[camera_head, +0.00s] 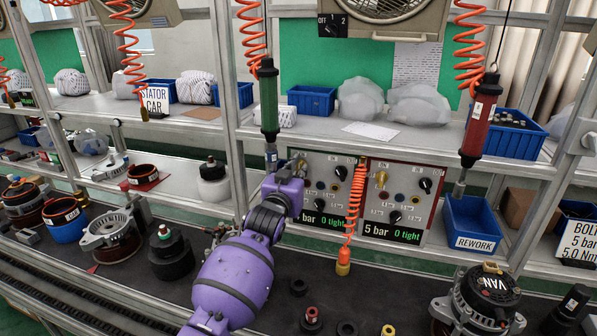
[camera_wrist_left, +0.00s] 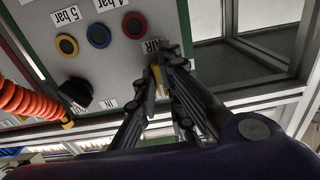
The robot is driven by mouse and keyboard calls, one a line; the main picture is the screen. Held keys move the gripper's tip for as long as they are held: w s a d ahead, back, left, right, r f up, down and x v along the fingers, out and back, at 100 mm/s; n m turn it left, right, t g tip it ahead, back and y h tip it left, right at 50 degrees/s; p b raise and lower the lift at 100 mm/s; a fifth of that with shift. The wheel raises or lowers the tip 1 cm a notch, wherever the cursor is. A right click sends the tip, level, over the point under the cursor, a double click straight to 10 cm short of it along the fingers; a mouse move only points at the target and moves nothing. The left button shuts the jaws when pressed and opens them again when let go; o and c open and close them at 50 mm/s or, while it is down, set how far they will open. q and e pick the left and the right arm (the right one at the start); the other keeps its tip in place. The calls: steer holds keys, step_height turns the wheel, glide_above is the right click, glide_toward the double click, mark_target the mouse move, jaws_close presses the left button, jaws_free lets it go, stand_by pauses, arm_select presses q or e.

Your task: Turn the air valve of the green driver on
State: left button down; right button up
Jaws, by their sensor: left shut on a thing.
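The green driver (camera_head: 268,100) hangs upright on an orange coiled hose above the left control panel (camera_head: 325,190). In the left wrist view, my left gripper (camera_wrist_left: 160,76) is shut on the brass air valve (camera_wrist_left: 158,68) below the "AIR" label. Its fingers cover much of the valve, so I cannot tell its exact angle. Red, blue and yellow round buttons and a black knob (camera_wrist_left: 76,93) are on the same panel. My right gripper is not in view.
A red driver (camera_head: 478,120) hangs at right, beside a second panel (camera_head: 400,195) with its own yellow valve. An orange hose (camera_head: 354,200) hangs between the panels. An alternator (camera_head: 480,300), rings and a blue rework bin (camera_head: 475,225) stand at right.

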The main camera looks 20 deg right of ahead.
arm_select(q)
steer(key=c, duration=1.9)
jaws_free()
steer(key=shift+o, duration=0.2)
steer(key=v, duration=1.2)
